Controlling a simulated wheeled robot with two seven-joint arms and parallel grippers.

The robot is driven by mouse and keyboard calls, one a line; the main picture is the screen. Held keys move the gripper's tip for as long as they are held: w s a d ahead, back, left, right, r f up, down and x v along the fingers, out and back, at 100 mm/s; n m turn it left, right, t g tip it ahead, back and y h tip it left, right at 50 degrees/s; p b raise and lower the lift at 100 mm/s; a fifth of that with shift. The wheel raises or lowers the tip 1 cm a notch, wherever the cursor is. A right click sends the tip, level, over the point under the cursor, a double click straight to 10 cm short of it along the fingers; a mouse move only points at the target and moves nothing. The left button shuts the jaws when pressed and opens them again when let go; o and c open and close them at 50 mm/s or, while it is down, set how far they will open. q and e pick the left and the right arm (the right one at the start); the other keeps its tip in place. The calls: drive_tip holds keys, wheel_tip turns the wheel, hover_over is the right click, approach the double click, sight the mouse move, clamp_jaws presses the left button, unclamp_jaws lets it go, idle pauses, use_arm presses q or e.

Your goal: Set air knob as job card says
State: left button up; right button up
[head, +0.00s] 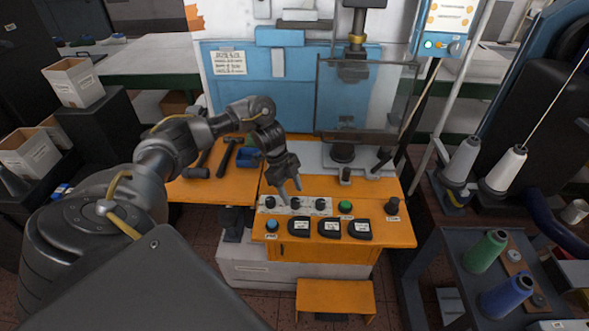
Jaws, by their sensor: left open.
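A row of small black knobs sits on a pale strip on the orange machine table: a left knob (270,202), a middle knob (295,203) and a right knob (321,204). Their labels are too small to read, so I cannot tell which is the air knob. My left gripper (291,191) is open and empty, pointing down just above the strip, near the left and middle knobs. I cannot tell if it touches one. A paper card (228,62) with unreadable writing hangs on the blue machine back. My right gripper is not in view.
A green button (345,207), a blue button (271,225) and dark labelled blocks (329,228) crowd the table front. A hammer (228,157) lies at the left. The press (343,153) stands behind. Thread cones (505,168) stand at the right.

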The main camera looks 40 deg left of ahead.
use_arm(q)
drive_tip(key=v, duration=0.7)
drive_tip(key=shift+r, duration=0.4)
